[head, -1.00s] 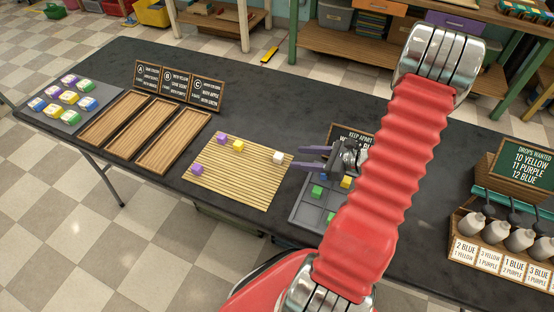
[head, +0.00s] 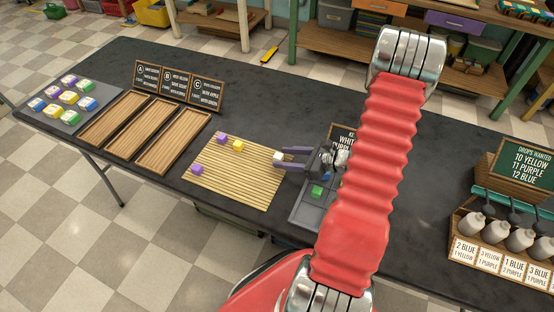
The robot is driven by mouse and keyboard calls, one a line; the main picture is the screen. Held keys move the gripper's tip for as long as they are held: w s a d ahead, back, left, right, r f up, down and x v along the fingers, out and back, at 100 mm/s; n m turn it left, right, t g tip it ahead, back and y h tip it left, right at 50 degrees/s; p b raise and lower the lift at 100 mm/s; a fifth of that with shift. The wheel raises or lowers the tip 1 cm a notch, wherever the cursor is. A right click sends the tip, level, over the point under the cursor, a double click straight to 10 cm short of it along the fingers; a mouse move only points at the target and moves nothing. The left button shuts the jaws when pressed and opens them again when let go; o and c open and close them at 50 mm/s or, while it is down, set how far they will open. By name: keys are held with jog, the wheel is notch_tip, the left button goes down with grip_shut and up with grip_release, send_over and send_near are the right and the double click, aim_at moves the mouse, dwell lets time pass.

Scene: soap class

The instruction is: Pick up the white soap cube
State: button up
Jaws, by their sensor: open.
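The white soap cube (head: 278,157) sits at the right side of the slatted bamboo mat (head: 225,185) in the head view. My gripper (head: 288,158) is open, with its purple fingers pointing left. The fingertips are right at the cube's right side. I cannot tell whether the cube is between them or whether they touch it.
A purple cube (head: 196,169), another purple cube (head: 221,140) and a yellow cube (head: 238,145) share the mat. Wooden trays (head: 172,142) stand to the left. A grey compartment tray (head: 309,208) with a green cube (head: 316,192) lies under my arm.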

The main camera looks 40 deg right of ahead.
aim_at(281, 156)
jog(key=shift+x, duration=1.1)
jog(key=shift+c, duration=0.6)
jog(key=c, duration=1)
jog(key=shift+r, duration=0.15)
jog(key=shift+r, duration=4.9)
